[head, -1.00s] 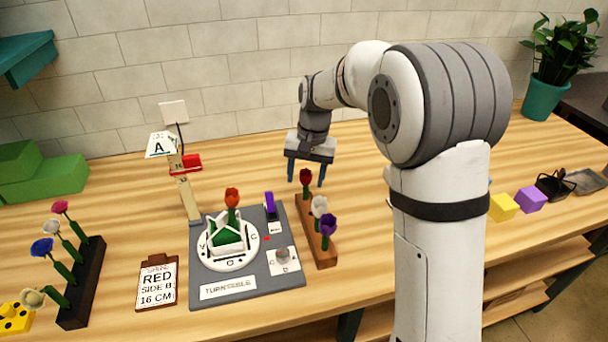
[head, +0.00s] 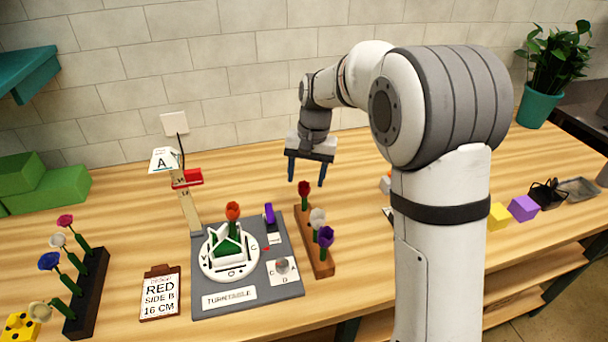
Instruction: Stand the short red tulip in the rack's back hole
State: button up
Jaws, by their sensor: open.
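A dark red tulip (head: 304,189) stands upright at the back end of the brown rack (head: 317,258), behind a white and a purple flower. An orange-red tulip (head: 233,211) stands at the white and green holder (head: 228,243) on the turntable; how deep its stem sits is hidden. I cannot tell from size alone which is the short one. My gripper (head: 306,182) points down with its two fingers apart and nothing between them. It is above the table, behind and a little above the dark red tulip, apart from it. The rack's holes are hidden by stems and blooms.
A dark rack (head: 87,292) with several flowers stands at the left. A wooden post (head: 190,210) with a red piece (head: 188,178) and an A sign stands behind the turntable board (head: 287,225).

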jog(key=shift+d+r+p, duration=0.1)
jog(key=shift+r+p, duration=0.6)
jog(key=shift+r, duration=0.4)
jog(key=o, duration=0.5)
jog(key=shift+o, duration=0.2)
jog(key=shift+s+d+r, duration=0.1)
jog(key=shift+d+r, duration=0.05)
jog(key=shift+d, duration=0.05)
jog(key=s+d+r+t, duration=0.1)
jog(key=s+d+r, duration=0.25)
jog(key=s, duration=0.25)
jog(key=s+d+r+t, duration=0.1)
jog(key=s+d+r, duration=0.1)
jog(key=s+d, duration=0.3)
jog(key=s+d+f+t, duration=0.1)
jog(key=s+d, duration=0.2)
jog(key=s, duration=0.4)
jog(key=s+d+n+h, duration=0.1)
jog(key=s+d, duration=0.2)
jog(key=s, duration=0.4)
jog(key=shift+s+f+t, duration=0.35)
jog(key=shift+f+t, duration=0.05)
